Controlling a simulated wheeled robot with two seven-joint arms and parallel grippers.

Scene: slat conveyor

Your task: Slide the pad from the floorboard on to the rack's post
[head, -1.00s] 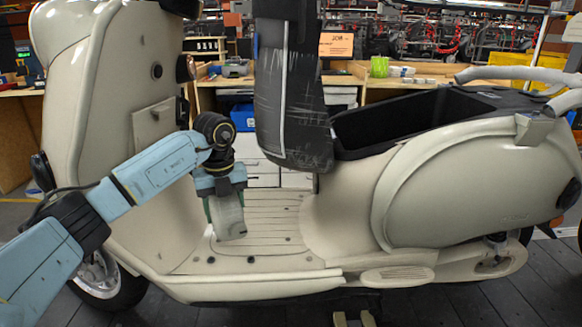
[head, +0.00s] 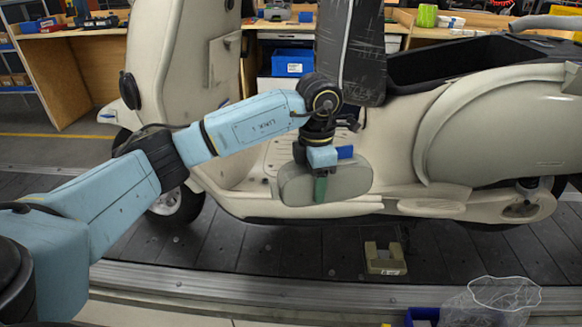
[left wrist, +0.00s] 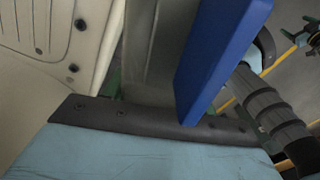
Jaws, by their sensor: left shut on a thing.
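The pad (head: 352,180), a grey-green block with rounded ends, is held in my left gripper (head: 328,172) in front of the scooter's near side. One green finger (head: 320,189) lies over the pad's near face. A blue finger (head: 345,152) shows at its top edge. The scooter's cream floorboard (head: 252,175) is behind the pad and partly hidden by my arm. In the left wrist view, the blue finger (left wrist: 218,60) stands beside the grey pad (left wrist: 152,45). I cannot make out the rack's post in these views.
The cream scooter (head: 470,135) stands on the dark slat conveyor (head: 290,250). A beige notched block (head: 385,260) sits on the slats. A clear bag (head: 492,302) and a blue bin (head: 423,317) are at the lower right. Benches stand behind.

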